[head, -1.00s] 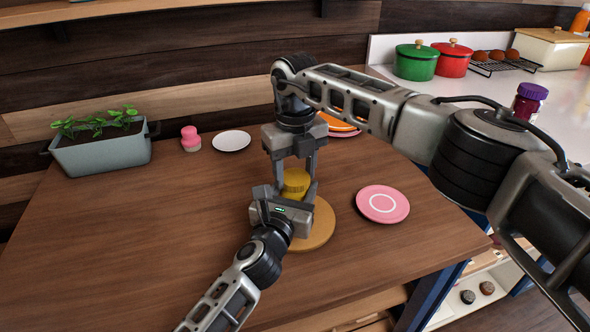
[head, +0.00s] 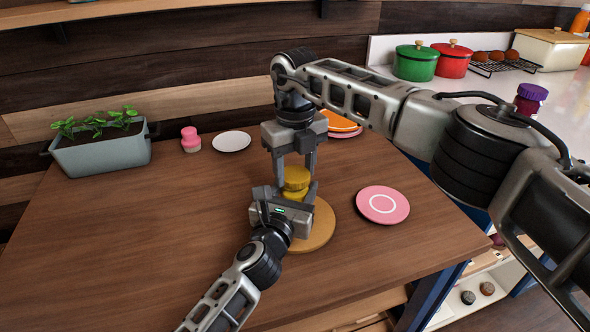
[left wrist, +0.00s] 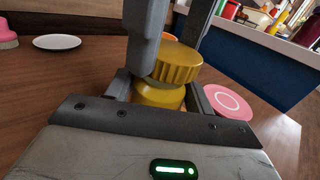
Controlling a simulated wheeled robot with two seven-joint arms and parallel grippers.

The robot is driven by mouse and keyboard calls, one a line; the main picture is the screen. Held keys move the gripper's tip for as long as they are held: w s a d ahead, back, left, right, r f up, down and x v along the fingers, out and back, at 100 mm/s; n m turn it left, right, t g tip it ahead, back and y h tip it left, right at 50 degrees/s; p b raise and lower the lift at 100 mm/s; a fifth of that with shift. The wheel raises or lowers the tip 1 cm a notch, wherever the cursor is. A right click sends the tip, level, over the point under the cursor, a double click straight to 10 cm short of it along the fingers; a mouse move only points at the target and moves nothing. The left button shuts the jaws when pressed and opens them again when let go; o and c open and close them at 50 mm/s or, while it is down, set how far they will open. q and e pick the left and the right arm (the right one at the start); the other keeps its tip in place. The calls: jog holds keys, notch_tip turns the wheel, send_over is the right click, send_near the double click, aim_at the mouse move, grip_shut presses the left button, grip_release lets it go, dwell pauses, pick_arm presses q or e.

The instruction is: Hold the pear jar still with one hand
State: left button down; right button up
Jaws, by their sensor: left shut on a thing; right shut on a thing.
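The pear jar (head: 293,195) is a small yellow jar standing on a round tan board (head: 318,232). Its ribbed yellow lid (head: 297,176) sits above the jar body, slightly tilted in the left wrist view (left wrist: 177,62). The jar body also shows in the left wrist view (left wrist: 158,95). My left gripper (head: 288,196) is low and shut around the jar body. My right gripper (head: 296,172) points down from above and is shut on the lid. The fingers partly hide both the jar and the lid.
A pink plate (head: 382,205) lies right of the board. A white plate (head: 231,141), a pink jar (head: 190,139) and a planter (head: 103,153) stand at the back left. An orange item (head: 338,122) is behind my right gripper. The left table front is clear.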

aim_at(295, 174)
jog(key=shift+r, duration=0.65)
jog(key=shift+r, duration=0.15)
jog(key=shift+r, duration=1.9)
pick_arm(q)
jog(key=shift+c, duration=2.4)
grip_release()
